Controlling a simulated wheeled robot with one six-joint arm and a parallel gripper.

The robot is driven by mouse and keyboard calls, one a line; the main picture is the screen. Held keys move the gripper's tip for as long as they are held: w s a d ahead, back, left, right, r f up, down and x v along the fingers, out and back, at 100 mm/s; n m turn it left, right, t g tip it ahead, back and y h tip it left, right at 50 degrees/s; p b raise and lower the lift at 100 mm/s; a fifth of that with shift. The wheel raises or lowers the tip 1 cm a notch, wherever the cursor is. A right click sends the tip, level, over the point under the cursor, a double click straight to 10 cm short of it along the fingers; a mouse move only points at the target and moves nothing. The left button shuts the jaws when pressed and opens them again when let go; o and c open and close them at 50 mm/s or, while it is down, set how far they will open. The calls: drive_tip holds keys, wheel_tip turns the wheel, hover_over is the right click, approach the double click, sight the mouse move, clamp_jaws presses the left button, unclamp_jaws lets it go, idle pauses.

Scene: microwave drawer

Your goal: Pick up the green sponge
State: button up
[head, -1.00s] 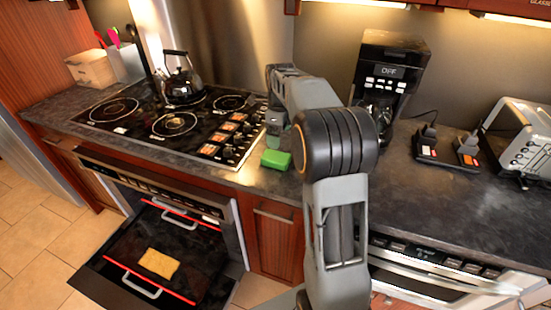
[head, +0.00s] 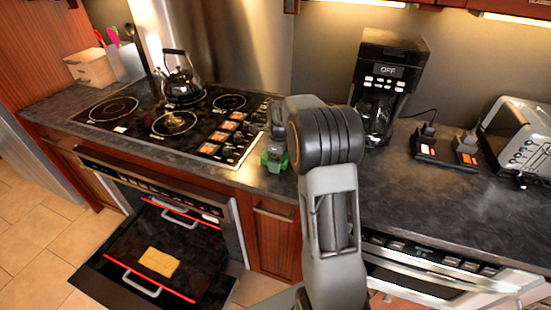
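The green sponge (head: 283,166) lies on the dark countertop just right of the stove, near the front edge. My gripper (head: 275,155) points down right over it, and its fingers cover the middle of the sponge. Green shows at the lower left and right of the fingers. The fingers look apart across the sponge, but they are small and partly hidden by my arm, so I cannot tell whether they press on it.
The stove (head: 150,122) with a kettle (head: 182,78) is to the left. A coffee maker (head: 388,85) stands behind right, with a toaster (head: 525,140) farther right. Below, the microwave drawer (head: 120,285) is open with a yellowish slab (head: 159,262) inside.

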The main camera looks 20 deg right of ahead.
drive_tip(key=c, duration=1)
drive_tip(key=shift+r, duration=0.6)
drive_tip(key=s+a+r+b, duration=0.1)
drive_tip(key=s+a+r, duration=0.3)
drive_tip(key=a+r, duration=0.7)
drive_tip(key=shift+s+a+r+b, duration=0.3)
drive_tip(key=shift+s+a+r, duration=0.1)
drive_tip(key=shift+a, duration=0.65)
